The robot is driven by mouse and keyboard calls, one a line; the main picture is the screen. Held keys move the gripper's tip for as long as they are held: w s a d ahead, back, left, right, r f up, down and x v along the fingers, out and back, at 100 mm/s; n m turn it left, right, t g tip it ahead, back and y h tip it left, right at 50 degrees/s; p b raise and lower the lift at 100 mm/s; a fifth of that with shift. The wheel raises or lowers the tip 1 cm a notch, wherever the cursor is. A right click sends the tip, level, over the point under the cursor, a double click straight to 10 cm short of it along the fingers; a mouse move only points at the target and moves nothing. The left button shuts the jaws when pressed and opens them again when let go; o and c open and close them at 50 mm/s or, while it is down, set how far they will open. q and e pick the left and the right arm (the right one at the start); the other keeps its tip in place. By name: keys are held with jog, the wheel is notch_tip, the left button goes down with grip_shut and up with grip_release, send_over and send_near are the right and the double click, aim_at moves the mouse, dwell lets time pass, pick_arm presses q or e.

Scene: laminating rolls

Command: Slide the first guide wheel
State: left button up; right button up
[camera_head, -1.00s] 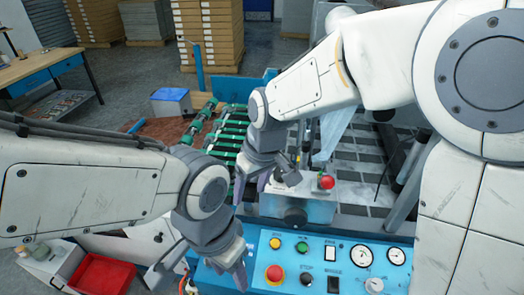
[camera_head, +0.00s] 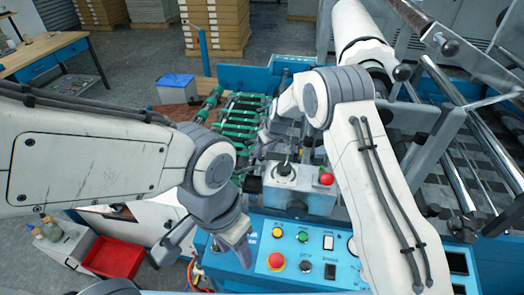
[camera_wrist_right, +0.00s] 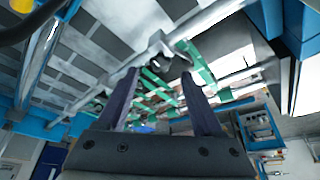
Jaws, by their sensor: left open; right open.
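The conveyor of green rollers and belts (camera_head: 240,125) lies at the upper middle of the head view. My right gripper (camera_head: 264,146) is over its near right side, partly hidden by its own wrist. In the right wrist view my right gripper (camera_wrist_right: 160,74) is open, its two dark fingers apart. A small metal fitting on a bar (camera_wrist_right: 163,48), possibly the guide wheel, shows just beyond and between the fingertips; I cannot tell whether they touch it. My left gripper (camera_head: 205,256) is open and empty, left of the blue control panel (camera_head: 310,255).
A grey box with a red button (camera_head: 327,179) stands between the rollers and the panel. A red bin (camera_head: 115,257) is at lower left. A blue-and-white box (camera_head: 175,88) sits left of the rollers. Metal bars (camera_head: 450,130) rise on the right.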

aim_at(262, 156)
jog(key=shift+p+x, duration=0.55)
jog(key=shift+x, duration=1.4)
grip_shut()
